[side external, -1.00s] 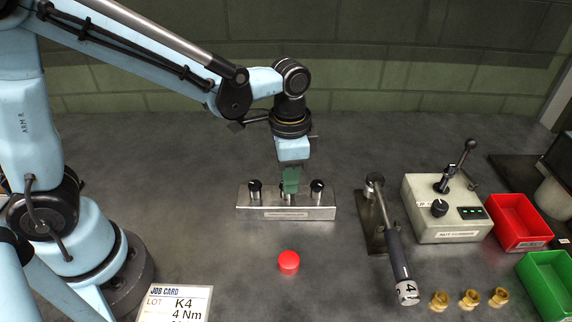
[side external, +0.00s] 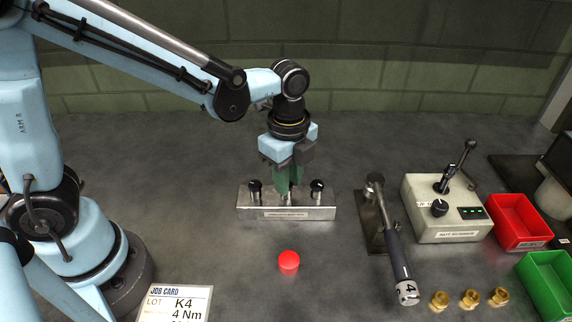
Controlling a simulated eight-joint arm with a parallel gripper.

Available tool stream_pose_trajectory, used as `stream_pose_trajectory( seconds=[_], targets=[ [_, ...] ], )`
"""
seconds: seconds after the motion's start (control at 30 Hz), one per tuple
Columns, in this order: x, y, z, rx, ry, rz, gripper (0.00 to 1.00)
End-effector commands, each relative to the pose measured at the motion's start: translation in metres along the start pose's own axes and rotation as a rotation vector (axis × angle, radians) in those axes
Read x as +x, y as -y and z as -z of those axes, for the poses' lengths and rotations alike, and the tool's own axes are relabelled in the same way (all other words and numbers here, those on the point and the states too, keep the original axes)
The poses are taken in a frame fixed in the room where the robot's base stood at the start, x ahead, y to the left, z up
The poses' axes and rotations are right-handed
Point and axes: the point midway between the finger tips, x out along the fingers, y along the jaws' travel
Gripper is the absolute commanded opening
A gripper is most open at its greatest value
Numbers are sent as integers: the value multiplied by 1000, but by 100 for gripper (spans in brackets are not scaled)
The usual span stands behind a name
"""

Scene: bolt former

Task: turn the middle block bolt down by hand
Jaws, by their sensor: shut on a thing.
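The metal block (side external: 314,208) lies on the bench below my arm, with a label on its front face. A black-headed bolt (side external: 255,190) stands at its left and another (side external: 317,189) at its right. The middle bolt (side external: 287,199) shows only in part; its head is hidden by my fingers. My gripper (side external: 287,186) points straight down over the block's middle, its green fingers shut on the middle bolt. How deep the bolt sits cannot be told.
A red button (side external: 288,262) sits in front of the block. A torque wrench (side external: 397,255) rests on a stand to the right. Farther right are a grey control box (side external: 447,208), a red bin (side external: 518,220), a green bin (side external: 548,285) and brass nuts (side external: 469,299). A job card (side external: 176,303) lies in front.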

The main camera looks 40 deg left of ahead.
Motion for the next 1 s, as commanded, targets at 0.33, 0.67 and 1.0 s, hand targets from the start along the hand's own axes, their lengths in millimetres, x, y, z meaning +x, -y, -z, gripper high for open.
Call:
stream_pose_trajectory(
  seconds=[0.33,0.67,1.0],
  targets=[
    [-1,-1,0,201,0,0,0],
    [-1,-2,0,264,0,0,0],
    [-1,-2,0,265,0,0,0]
  ],
)
